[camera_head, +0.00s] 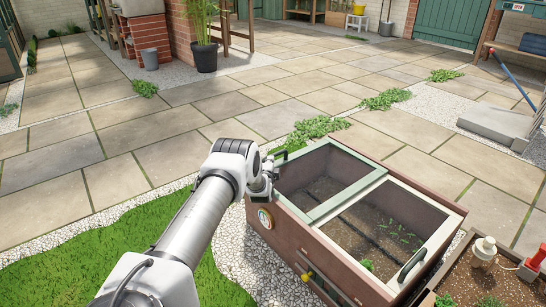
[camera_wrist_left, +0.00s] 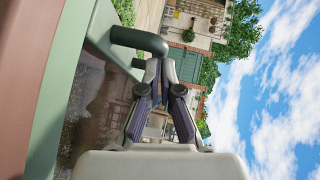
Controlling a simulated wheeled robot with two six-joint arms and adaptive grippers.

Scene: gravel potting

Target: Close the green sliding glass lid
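The green sliding glass lid (camera_head: 345,201) lies over the left part of a brown cold frame (camera_head: 322,262) in the head view. Its dark green handle (camera_head: 279,157) is at the lid's far left edge; it shows large in the wrist view (camera_wrist_left: 135,38). My left gripper (camera_head: 272,169) is at the left rim of the box, beside that handle. In the wrist view, the left gripper's fingertips (camera_wrist_left: 160,64) are together at the bent end of the handle; no firm hold shows. My right gripper is not in view.
A pale-framed part (camera_head: 437,239) with its own dark handle (camera_head: 412,264) covers the box's right side. A soil planter (camera_head: 515,287) with a red-handled tool (camera_head: 536,259) stands at lower right. Paving (camera_head: 150,155) is open behind; grass and gravel lie in front.

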